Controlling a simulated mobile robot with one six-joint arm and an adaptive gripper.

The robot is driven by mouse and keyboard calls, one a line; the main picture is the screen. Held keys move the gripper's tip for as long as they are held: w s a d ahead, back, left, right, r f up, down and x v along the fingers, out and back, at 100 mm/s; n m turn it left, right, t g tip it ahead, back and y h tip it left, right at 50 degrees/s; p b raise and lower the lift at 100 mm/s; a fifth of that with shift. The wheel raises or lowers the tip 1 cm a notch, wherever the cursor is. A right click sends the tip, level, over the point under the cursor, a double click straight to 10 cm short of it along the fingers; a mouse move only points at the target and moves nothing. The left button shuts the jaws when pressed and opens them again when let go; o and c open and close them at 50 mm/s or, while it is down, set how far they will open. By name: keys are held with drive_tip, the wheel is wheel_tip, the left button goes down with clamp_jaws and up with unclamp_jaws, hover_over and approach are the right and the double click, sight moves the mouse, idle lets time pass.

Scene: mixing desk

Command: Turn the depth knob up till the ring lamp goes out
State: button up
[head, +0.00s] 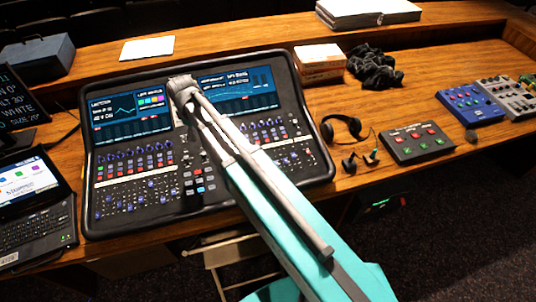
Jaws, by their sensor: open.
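No depth knob or ring lamp can be told by its label at this size. The mixing console (318,172) carries rows of small knobs and coloured buttons below two lit screens. A blue box (470,106) at the right has several small knobs on top. A grey box (508,97) beside it also has knobs. My teal and grey arm reaches up from the bottom over the console's middle, its grey joint in front of the gap between the screens. I cannot make out my gripper's fingers. The arm hides part of the console's controls.
A dark button box (417,143) with green and red buttons lies right of the console, next to headphones (342,130). A laptop (35,205) stands at the left. A cardboard box (319,62) and black cloth (375,67) lie behind. Bare desk (430,92) shows between.

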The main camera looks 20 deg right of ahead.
drive_tip(key=s+d+f+m+b, duration=0.2)
drive_tip(key=s+d+m, duration=0.3)
drive_tip(key=d, duration=0.5)
drive_tip(key=s+d+f+m+b, duration=0.2)
drive_tip(key=s+d+m, duration=0.4)
drive_tip(key=s+d, duration=0.4)
drive_tip(key=shift+s+d+b, duration=0.3)
drive_tip(key=shift+d, duration=0.35)
idle(2.2)
